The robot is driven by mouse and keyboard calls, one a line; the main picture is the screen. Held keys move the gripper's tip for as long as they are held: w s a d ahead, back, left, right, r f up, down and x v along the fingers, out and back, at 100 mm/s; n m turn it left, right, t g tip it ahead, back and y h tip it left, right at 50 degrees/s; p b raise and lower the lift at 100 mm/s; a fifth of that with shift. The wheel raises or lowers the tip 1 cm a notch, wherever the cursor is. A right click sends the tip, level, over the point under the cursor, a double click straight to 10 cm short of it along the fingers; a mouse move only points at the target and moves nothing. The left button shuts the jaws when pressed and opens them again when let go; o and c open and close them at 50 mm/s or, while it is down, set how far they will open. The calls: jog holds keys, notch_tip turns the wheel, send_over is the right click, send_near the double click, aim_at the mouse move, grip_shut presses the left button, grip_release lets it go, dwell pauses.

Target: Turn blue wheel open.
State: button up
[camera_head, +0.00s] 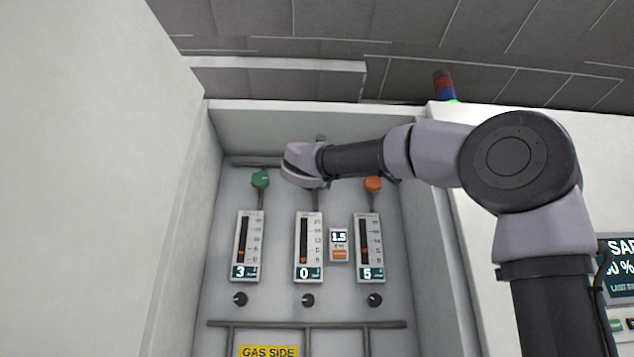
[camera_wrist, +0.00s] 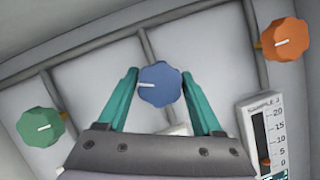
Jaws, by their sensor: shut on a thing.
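The blue wheel (camera_wrist: 160,84) is a lobed knob with a white pointer line, in the middle of the wrist view. The line points to the left from the knob's centre. My gripper (camera_wrist: 160,90) has its two teal fingers on either side of the blue wheel, shut on it. In the head view my gripper (camera_head: 305,170) is in front of the middle column, and my wrist hides the blue wheel there. The middle gauge (camera_head: 308,248) below it reads 0.
A green wheel (camera_head: 260,179) is on the left and an orange wheel (camera_head: 373,184) on the right. The left gauge (camera_head: 247,245) reads 3 and the right gauge (camera_head: 369,248) reads 5. Black knobs sit below. Cabinet walls (camera_head: 185,215) enclose the panel.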

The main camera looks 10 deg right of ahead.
jog(key=m+g+h, duration=0.1)
jog(key=m, duration=0.2)
jog(key=m+g, duration=0.1)
jog(key=m, duration=0.2)
jog(key=m+g+h, duration=0.1)
jog(key=m, duration=0.2)
jog(key=shift+h, duration=0.3)
jog(key=m+g, duration=0.1)
jog(key=m, duration=0.2)
jog(key=m+g, duration=0.2)
jog(key=m, duration=0.2)
jog(key=m+y, duration=0.1)
jog(key=m, duration=0.2)
jog(key=m+g+y, duration=0.1)
jog(key=m+y, duration=0.1)
jog(key=shift+a+f+m, duration=0.1)
jog(key=shift+m, duration=0.3)
jog(key=m+y, duration=0.3)
jog(key=m, duration=0.1)
jog(key=shift+m+g, duration=0.3)
jog(key=shift+m, duration=0.1)
jog(key=o, duration=1.3)
